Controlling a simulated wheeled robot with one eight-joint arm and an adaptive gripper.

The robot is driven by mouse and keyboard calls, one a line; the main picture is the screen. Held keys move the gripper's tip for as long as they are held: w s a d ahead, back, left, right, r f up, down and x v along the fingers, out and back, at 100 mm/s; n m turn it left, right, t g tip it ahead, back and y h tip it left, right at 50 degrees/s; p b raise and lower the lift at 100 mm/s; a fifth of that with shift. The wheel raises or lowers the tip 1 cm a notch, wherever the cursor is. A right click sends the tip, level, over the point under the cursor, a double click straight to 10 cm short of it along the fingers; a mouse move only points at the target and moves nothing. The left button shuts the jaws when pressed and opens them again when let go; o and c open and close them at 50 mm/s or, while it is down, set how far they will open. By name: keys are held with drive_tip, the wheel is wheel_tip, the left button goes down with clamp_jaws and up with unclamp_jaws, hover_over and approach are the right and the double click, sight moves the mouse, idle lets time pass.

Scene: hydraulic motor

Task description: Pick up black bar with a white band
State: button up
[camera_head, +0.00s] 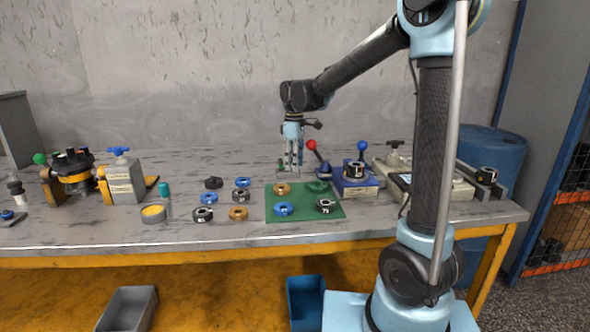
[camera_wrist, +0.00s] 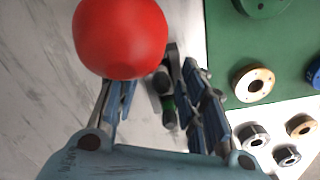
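My gripper (camera_head: 292,166) points down just behind the green mat, left of the red-knobbed lever. In the wrist view my gripper (camera_wrist: 159,84) has its fingers apart. A small dark elongated piece (camera_wrist: 164,92) with grey and green parts shows between the fingers, nearer the right finger. I cannot tell whether it touches that finger, and I make out no clear white band on it. A red ball knob (camera_wrist: 120,38) hides part of the left finger; the same red knob (camera_head: 311,145) shows in the head view. No bar with a white band is plainly visible.
The green mat (camera_head: 297,215) holds several rings, with more rings left of it. A blue lever block (camera_head: 355,182) stands close right of my gripper. A valve block (camera_head: 122,181) and round fixture (camera_head: 75,172) stand at left. Bare tabletop (camera_head: 215,235) lies in front.

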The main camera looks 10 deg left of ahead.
clamp_jaws()
idle(0.3)
wheel_tip(320, 180, up, 18)
idle(0.5)
drive_tip(key=shift+r, duration=0.25)
drive_tip(key=shift+r, duration=1.45)
